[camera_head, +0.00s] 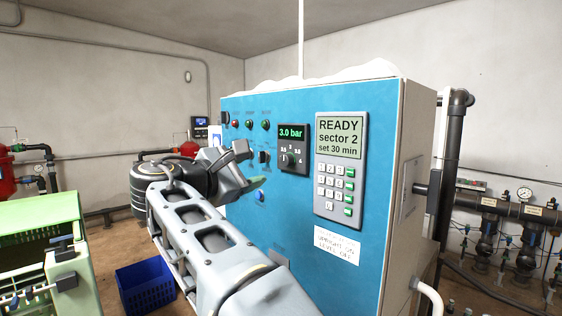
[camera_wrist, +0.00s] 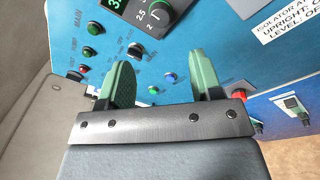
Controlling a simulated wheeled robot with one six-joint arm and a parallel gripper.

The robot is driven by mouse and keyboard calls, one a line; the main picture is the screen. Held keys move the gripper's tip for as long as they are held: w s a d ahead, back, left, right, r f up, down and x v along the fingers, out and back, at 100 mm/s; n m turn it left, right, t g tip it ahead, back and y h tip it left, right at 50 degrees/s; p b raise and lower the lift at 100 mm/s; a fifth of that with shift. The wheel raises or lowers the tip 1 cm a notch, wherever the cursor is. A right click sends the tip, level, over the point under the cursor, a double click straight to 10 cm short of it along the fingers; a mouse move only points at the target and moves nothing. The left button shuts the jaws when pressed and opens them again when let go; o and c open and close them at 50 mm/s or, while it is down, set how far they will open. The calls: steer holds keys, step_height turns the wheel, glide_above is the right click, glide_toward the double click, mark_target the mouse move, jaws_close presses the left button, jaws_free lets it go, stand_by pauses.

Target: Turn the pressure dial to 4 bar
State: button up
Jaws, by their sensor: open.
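The pressure dial (camera_head: 289,160) is a dark round knob on a black plate with a number scale, on the front of a blue cabinet (camera_head: 255,210). The green display (camera_head: 291,132) above it reads 3.0 bar. In the wrist view the dial (camera_wrist: 158,12) is at the top edge, partly cut off. My gripper (camera_head: 249,166) is open and empty, left of the dial and apart from it. In the wrist view its two green fingers (camera_wrist: 165,82) stand apart, with the cabinet front beyond them. The exact pointer position is too small to read.
A keypad panel (camera_head: 340,163) reading "READY sector 2 set 30 min" is right of the dial. Small lamps and switches (camera_head: 250,124) are above and left. A blue crate (camera_head: 146,286) and green bin (camera_head: 40,235) stand at left. Pipes (camera_head: 505,212) run at right.

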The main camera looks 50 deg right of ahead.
mark_target(284, 162)
steer(key=d+p, duration=0.1)
steer(key=d, duration=0.6)
steer(key=d+p, duration=0.1)
steer(key=d, duration=0.2)
steer(key=shift+w+d+p, duration=0.25)
steer(key=shift+d+p, duration=0.1)
steer(key=shift+d, duration=0.05)
steer(key=c, duration=0.9)
